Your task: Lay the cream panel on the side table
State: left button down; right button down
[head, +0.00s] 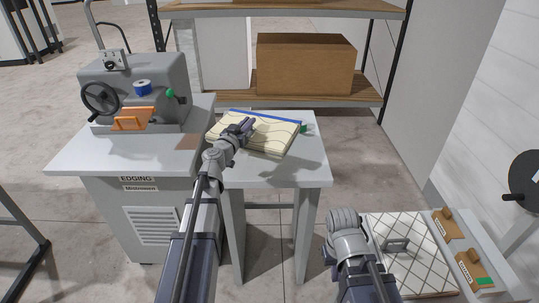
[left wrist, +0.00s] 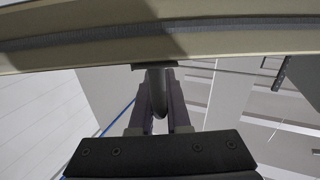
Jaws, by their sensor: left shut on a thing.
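The cream panel (head: 275,137), with wavy stitched lines, is over the top of the side table (head: 313,165). I cannot tell whether it touches the tabletop. My left gripper (head: 245,126) is above the panel, its fingers shut on a grey handle (left wrist: 157,92) joined to the panel. The left wrist view shows the panel (left wrist: 100,50) as a pale band across the top, just beyond the purple fingers (left wrist: 155,115). My right gripper (head: 345,218) is at the lower right, away from the side table. Its fingers are hidden.
The edging machine (head: 140,95) stands on a grey cabinet against the side table's left. Shelving with a cardboard box (head: 305,65) stands behind. A quilted white panel (head: 405,250) lies at lower right.

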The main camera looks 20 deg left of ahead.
pick_arm(q)
jog(key=shift+f+b, duration=5.05)
jog(key=shift+f, duration=0.05)
jog(key=shift+r, duration=0.15)
jog(key=shift+a, duration=0.1)
jog(key=c, duration=0.9)
grip_release()
jog(key=s, duration=0.4)
jog(key=s+a, duration=0.1)
jog(key=s, duration=0.7)
jog(key=shift+a, duration=0.15)
